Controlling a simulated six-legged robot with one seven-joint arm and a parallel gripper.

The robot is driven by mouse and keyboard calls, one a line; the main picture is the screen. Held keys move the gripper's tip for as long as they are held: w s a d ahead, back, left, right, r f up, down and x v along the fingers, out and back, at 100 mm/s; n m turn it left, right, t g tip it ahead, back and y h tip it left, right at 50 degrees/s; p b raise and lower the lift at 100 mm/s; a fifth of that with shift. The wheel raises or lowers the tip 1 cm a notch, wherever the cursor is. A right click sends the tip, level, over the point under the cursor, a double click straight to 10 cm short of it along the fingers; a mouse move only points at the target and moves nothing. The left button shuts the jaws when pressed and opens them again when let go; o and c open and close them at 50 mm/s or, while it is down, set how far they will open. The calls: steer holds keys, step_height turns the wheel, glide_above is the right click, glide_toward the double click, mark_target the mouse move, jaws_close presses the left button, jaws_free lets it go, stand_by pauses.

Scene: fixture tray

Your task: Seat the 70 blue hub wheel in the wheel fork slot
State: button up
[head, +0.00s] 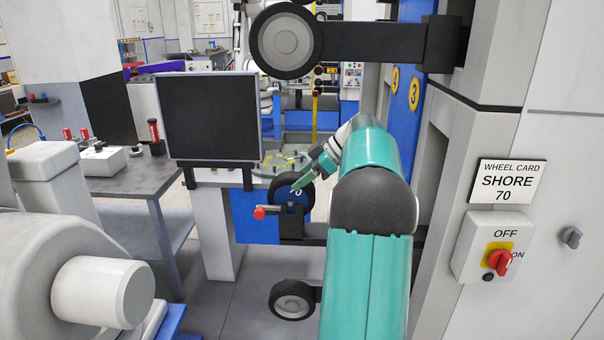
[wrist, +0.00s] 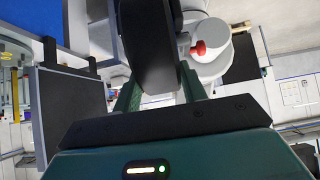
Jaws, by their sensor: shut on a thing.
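The blue hub wheel (head: 281,192) has a dark tyre and a partly visible "70" on its hub. My gripper (head: 302,184) is shut on it and holds it upright. In the wrist view the wheel (wrist: 147,45) is a dark edge-on disc between the two green fingers. The wheel fork (head: 291,224) is a dark block on a blue panel, with a red-knobbed lever (head: 260,212) at its left. The wheel's lower edge meets the fork's top in the head view. I cannot tell whether it is inside the slot. The red knob also shows in the wrist view (wrist: 198,47).
A black screen (head: 208,118) stands left of the fork. A large wheel on an arm (head: 286,42) hangs above and a smaller wheel (head: 292,299) sits below. A card reading "SHORE 70" (head: 507,187) and a red switch (head: 501,260) are on the right cabinet.

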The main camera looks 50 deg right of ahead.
steer(key=shift+f, duration=0.95)
steer(key=o, duration=1.2)
steer(key=shift+f, duration=0.1)
steer(key=shift+s, duration=0.1)
steer(key=v, duration=1.3)
steer(key=shift+s+d+r, duration=0.1)
steer(key=shift+d+r, duration=0.05)
steer(key=shift+r, duration=0.15)
